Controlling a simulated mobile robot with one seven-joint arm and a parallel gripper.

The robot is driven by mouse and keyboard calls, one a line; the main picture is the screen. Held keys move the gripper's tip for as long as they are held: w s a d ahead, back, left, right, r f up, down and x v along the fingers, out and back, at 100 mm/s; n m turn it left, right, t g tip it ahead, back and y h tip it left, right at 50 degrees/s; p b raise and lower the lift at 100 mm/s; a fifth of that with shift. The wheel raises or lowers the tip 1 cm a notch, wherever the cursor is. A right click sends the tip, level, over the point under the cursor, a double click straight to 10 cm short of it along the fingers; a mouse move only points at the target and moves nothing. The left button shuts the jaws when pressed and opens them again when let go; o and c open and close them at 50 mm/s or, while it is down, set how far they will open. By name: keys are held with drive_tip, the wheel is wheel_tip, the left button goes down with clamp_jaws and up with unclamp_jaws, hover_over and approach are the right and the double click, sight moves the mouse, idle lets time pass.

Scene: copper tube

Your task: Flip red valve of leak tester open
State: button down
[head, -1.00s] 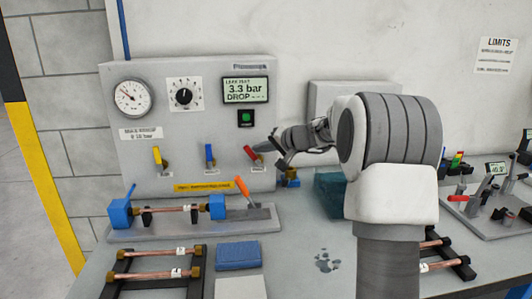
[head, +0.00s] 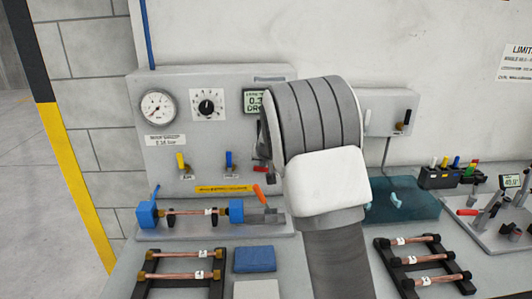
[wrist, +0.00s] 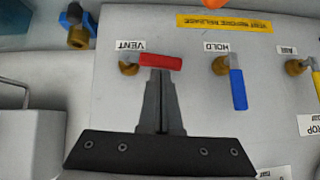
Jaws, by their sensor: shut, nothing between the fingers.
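The leak tester (head: 225,130) is a grey panel against the wall with a row of small valves. Its red valve, labelled VENT, shows in the wrist view as a red lever (wrist: 158,62) on a brass fitting (wrist: 128,68). The lever lies about horizontal, crosswise to the blue lever beside it. My gripper (wrist: 161,76) is shut and empty. Its fingertips are at the red lever's edge, near the lever's middle; contact is hard to tell.
The blue HOLD valve (wrist: 237,88) and the yellow valve (head: 182,163) are beside it. A fixture with a copper tube (head: 190,212) and an orange lever (head: 259,192) stands below the panel. A teal mat (head: 405,205) lies right of my arm.

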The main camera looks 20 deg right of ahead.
drive_tip(key=shift+a+f+p, duration=0.3)
drive_tip(key=shift+f+p, duration=0.1)
drive_tip(key=shift+p, duration=0.1)
idle(0.5)
drive_tip(key=w+r+p+v, duration=0.2)
drive_tip(key=v, duration=1)
drive_tip(key=shift+s+a+r, duration=0.2)
drive_tip(key=shift+r, duration=0.15)
drive_tip(key=s+a+r+n+g+y, duration=0.1)
drive_tip(key=s+a+r, duration=0.1)
drive_tip(key=s, duration=0.9)
drive_tip(key=s+a+r+n+g+y, duration=0.1)
drive_tip(key=s+a+r, duration=0.15)
drive_tip(key=s, duration=0.75)
drive_tip(key=s+f+g+h, duration=0.1)
drive_tip(key=s+f, duration=0.2)
drive_tip(key=s, duration=1.3)
drive_tip(key=shift+s+a+f+n, duration=0.15)
drive_tip(key=shift+s+a+n, duration=0.1)
drive_tip(key=shift+n, duration=0.15)
